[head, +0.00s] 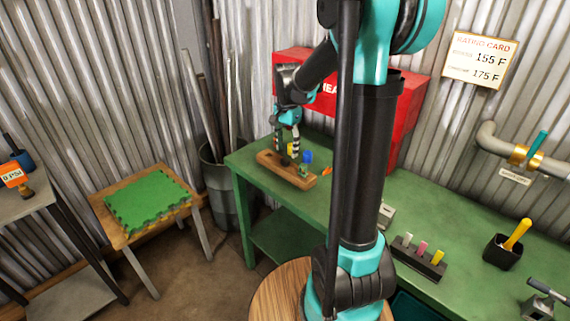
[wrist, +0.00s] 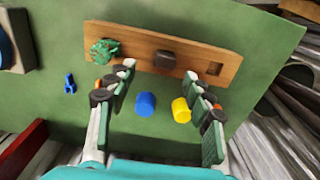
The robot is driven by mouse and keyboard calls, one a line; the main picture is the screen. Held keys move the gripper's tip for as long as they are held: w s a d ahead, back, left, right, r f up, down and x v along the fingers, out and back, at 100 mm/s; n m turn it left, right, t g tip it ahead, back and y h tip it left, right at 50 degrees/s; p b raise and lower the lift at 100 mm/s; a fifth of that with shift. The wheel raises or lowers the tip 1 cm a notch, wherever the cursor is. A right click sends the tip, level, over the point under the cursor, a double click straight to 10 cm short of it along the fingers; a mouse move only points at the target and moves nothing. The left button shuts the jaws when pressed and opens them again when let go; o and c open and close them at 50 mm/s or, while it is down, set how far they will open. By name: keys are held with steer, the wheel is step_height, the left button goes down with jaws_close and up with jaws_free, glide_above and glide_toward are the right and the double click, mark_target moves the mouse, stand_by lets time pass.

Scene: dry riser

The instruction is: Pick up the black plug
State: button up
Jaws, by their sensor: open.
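The black plug (wrist: 166,58) is a small dark block set in the middle of a wooden board (wrist: 200,53), seen in the wrist view. A green knobbly piece (wrist: 104,51) sits at the board's left end, and a square hole (wrist: 214,68) is at its right end. My gripper (wrist: 160,73) is open and empty, its fingertips spread to either side of the plug, short of it in the picture. In the head view my gripper (head: 289,155) is over the wooden board (head: 272,164); I cannot make out the plug there.
A blue cylinder (wrist: 146,104) and a yellow cylinder (wrist: 181,110) show between my fingers, on the green bench (head: 258,158). A small blue piece (wrist: 70,84) lies left. A red box (head: 404,110) stands behind. A rack of coloured pegs (head: 418,262) is further right.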

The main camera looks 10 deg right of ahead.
mark_target(285, 159)
steer(key=f, duration=0.3)
steer(key=shift+w+a+f, duration=0.2)
steer(key=shift+a+f, duration=0.1)
steer(key=shift+a, duration=0.05)
steer(key=shift+f, duration=0.6)
steer(key=shift+c, duration=0.3)
jaws_close()
